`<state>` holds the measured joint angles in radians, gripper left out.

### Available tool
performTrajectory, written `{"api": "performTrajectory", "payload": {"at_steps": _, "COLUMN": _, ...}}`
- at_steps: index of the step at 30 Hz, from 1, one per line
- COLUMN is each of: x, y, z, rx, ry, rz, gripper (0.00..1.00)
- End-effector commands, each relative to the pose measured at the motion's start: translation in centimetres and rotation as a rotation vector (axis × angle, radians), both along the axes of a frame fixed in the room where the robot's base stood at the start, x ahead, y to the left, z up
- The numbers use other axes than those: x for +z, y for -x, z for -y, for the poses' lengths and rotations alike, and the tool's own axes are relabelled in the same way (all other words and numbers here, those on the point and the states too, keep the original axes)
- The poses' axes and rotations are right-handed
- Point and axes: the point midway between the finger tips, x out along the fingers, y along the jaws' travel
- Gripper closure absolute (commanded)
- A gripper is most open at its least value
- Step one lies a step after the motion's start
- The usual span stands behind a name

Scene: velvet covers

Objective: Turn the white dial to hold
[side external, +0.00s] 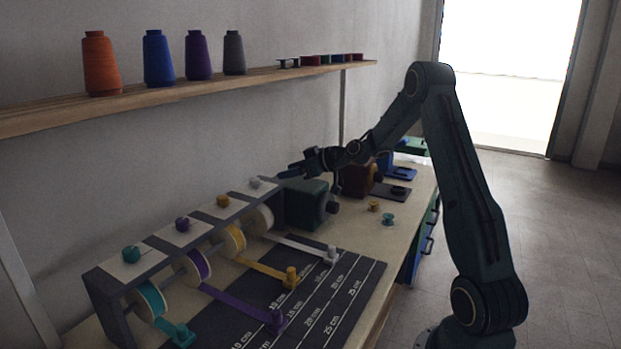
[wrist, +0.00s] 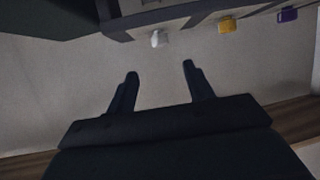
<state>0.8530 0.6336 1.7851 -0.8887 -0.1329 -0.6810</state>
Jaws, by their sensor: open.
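The white dial (side external: 255,182) sits on top of the far end of the dark spool rack (side external: 97,284), on a pale plate. In the wrist view the white dial (wrist: 158,40) shows at the rack's edge, ahead of the fingertips and roughly between their lines. My gripper (side external: 285,174) is to the right of the white dial in the side view, close to it. In the wrist view my gripper (wrist: 160,69) has its two fingers apart with nothing between them. The dial's markings, including any hold mark, cannot be read.
Yellow (side external: 222,200), purple (side external: 183,224) and teal (side external: 131,254) dials line the same rack. Ribbons run from its spools across a dark measuring mat (side external: 335,300). A dark green box (side external: 304,203) stands below my gripper. A wooden shelf (side external: 190,88) with thread cones runs along the wall.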

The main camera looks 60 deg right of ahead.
Motion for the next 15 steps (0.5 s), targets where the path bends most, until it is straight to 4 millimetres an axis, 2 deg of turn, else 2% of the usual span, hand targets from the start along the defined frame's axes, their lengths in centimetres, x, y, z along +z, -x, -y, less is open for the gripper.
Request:
{"api": "performTrajectory", "payload": {"at_steps": 8, "x": -0.3, "y": -0.9, "z": -0.2, "rx": 0.004, "ry": 0.001, "rz": -0.001, "gripper": 0.48}}
{"api": "performTrajectory", "payload": {"at_steps": 15, "x": -1.4, "y": -3.2, "z": -0.6, "rx": 0.004, "ry": 0.0, "rz": -0.002, "gripper": 0.48}}
